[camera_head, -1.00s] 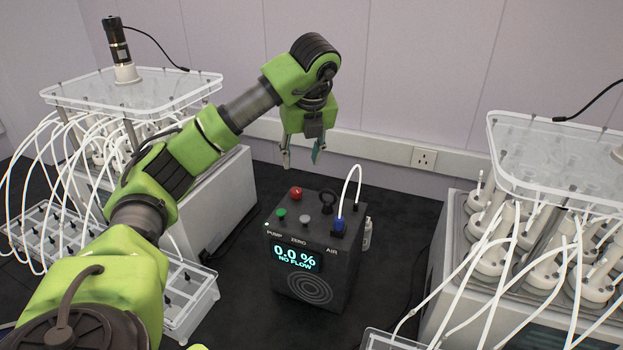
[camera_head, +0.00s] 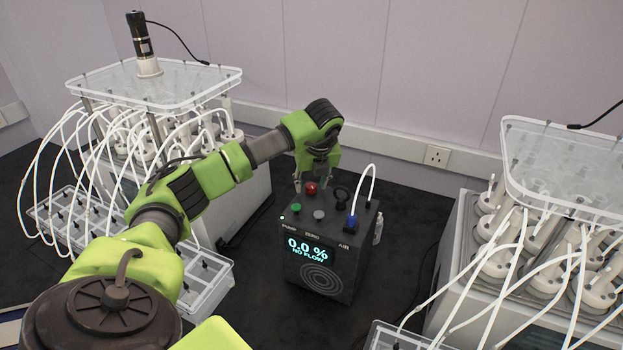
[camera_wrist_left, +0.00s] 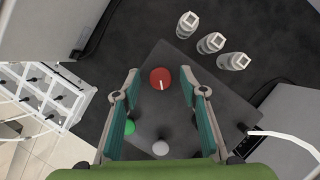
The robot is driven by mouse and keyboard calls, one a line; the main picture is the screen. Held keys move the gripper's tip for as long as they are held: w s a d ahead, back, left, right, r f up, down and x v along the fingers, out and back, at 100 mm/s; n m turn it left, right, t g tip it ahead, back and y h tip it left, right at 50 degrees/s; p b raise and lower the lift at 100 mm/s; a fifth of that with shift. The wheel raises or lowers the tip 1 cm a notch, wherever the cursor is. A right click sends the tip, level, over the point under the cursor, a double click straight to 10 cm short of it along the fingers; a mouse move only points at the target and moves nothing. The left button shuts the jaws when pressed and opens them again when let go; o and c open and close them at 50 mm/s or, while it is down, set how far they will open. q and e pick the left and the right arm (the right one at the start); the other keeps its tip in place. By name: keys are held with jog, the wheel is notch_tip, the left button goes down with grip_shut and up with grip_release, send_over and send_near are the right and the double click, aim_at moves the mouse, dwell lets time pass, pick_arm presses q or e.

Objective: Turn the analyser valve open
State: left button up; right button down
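The analyser is a dark box (camera_head: 345,275) on the dark bench, its display reading "0.0 %" and "NO FLOW". A round red knob (camera_head: 311,188), which looks like the valve, sits at the back of its top. In the left wrist view the red knob (camera_wrist_left: 159,77) bears a short white mark and lies between the fingertips. My left gripper (camera_head: 316,182) is just above the knob, pointing down, with its fingers on either side. The fingers (camera_wrist_left: 160,90) are spread and empty. I cannot tell whether they touch the knob. My right gripper is not in view.
A green button (camera_head: 295,209), a grey button (camera_head: 319,214), a black fitting (camera_head: 341,195) and a blue connector (camera_head: 351,222) with a white tube share the box top. Small bottles (camera_wrist_left: 211,43) stand behind it. Tubed reactor units (camera_head: 150,85) flank it left and right.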

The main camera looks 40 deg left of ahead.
pick_arm(q)
jog(key=shift+f, duration=0.15)
jog(key=c, duration=1.1)
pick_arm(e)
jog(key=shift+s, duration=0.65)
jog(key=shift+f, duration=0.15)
